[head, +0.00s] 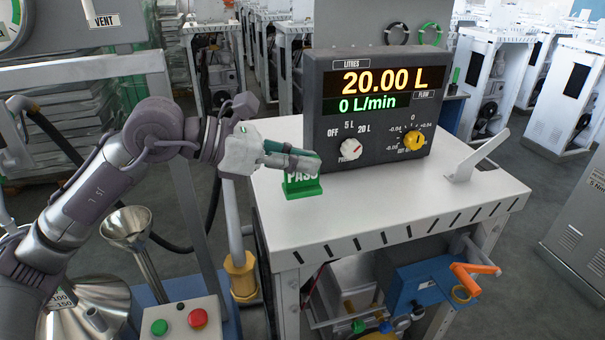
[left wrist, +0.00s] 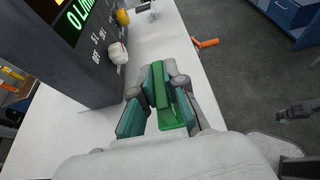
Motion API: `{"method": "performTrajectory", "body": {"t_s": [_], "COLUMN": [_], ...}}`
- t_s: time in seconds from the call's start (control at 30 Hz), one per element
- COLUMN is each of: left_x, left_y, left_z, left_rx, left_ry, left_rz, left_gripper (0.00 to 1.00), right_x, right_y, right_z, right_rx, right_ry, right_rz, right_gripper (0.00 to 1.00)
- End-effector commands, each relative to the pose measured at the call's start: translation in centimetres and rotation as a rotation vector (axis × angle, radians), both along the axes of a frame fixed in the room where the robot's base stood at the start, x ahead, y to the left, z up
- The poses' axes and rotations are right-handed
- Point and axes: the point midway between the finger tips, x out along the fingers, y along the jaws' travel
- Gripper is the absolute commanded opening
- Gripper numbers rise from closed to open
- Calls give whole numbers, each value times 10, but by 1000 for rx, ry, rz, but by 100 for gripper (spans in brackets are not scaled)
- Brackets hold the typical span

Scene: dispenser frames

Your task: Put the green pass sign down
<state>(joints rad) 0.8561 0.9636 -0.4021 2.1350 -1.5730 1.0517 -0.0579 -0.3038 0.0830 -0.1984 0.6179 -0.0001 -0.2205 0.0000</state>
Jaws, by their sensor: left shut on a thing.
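The green PASS sign (head: 303,182) is at the left front part of the white bench top (head: 400,205), below and left of the display box. My left gripper (head: 308,160) is shut on the upper part of the sign, which stands upright. In the left wrist view the green sign (left wrist: 168,110) shows between the fingers of my left gripper (left wrist: 163,88). The sign's base appears at or just above the bench top; I cannot tell whether it touches. My right gripper is not identifiable in the head view.
The dark display box (head: 368,105) reading 20.00 L stands behind the sign, with a white knob (head: 351,149) and a yellow knob (head: 414,140). A grey angled bracket (head: 476,157) is at the bench's right. The bench's middle front is clear. A metal funnel (head: 127,226) stands left.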

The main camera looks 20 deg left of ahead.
Motion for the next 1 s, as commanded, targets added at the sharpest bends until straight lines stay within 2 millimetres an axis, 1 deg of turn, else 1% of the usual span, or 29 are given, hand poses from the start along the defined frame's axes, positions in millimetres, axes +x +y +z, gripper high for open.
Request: {"method": "performTrajectory", "body": {"t_s": [0.07,0.17,0.3,0.4,0.5,0.7,0.87,0.9,0.97,1.0], "left_x": [4,6,5,5,5,5,5,5,5,5], "left_y": [1,2,2,2,2,2,2,2,2,2], "left_z": [-3,-11,-31,-41,-44,-44,-49,-47,-47,-47], "left_rx": [-1,0,2,0,0,0,0,0,0,0], "left_ry": [0,2,5,1,-1,-2,-2,-1,-1,-1], "left_rz": [-1,0,0,0,0,-1,-1,0,0,0], "left_gripper": [0,0,0,0,0,0,0,18,28,35], "right_x": [2,3,4,4,4,5,5,5,5,5], "right_y": [0,1,2,4,5,6,6,6,6,6], "right_z": [2,5,11,13,13,12,6,8,9,9], "right_rx": [0,2,3,4,7,8,8,8,8,8], "right_ry": [-2,-4,-5,-6,-7,-7,-8,-8,-8,-8], "right_rz": [0,0,0,0,0,1,1,1,1,1], "right_gripper": [0,0,0,0,0,0,0,0,0,0]}}
